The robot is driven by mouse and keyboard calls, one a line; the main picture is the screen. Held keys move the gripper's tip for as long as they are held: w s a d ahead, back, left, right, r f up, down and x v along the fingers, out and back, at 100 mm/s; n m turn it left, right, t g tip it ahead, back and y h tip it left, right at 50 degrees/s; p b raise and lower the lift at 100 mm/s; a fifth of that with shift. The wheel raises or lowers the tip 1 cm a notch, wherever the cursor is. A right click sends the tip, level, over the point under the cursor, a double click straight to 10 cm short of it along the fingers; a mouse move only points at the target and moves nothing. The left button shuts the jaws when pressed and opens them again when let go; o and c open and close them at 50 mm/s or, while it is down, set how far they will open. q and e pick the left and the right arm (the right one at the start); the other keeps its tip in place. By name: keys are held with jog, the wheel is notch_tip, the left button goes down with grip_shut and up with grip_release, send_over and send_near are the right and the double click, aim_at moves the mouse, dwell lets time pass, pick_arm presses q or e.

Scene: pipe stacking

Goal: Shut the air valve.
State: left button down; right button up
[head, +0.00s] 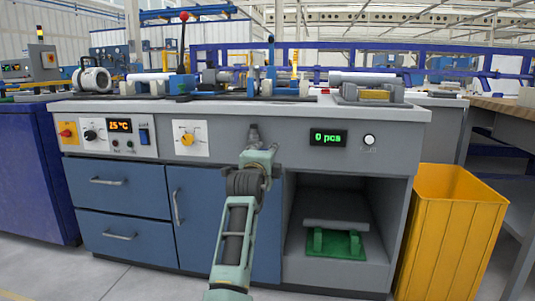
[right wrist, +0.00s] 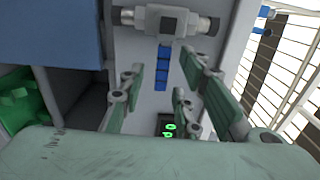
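The air valve is on the cabinet's grey front panel. In the right wrist view its metal body (right wrist: 165,22) lies across the top, and its blue lever (right wrist: 162,72) runs crosswise to the body, toward the display. In the head view only the valve's upper pipe end (head: 253,131) shows; my right gripper hides the rest. My right gripper (head: 260,160) is in front of the panel at the valve. In the right wrist view its fingers (right wrist: 166,88) are open, with the lever seen between them; contact cannot be told. My left gripper is not in view.
Right of the valve are a green "0 pcs" display (head: 328,137) and a round button (head: 369,140). A yellow dial (head: 187,138) is to the left. Below are blue drawers (head: 120,196) and an open shelf with a green tray (head: 337,245). A yellow bin (head: 450,230) stands at right.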

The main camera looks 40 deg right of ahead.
jog(key=shift+v, duration=2.25)
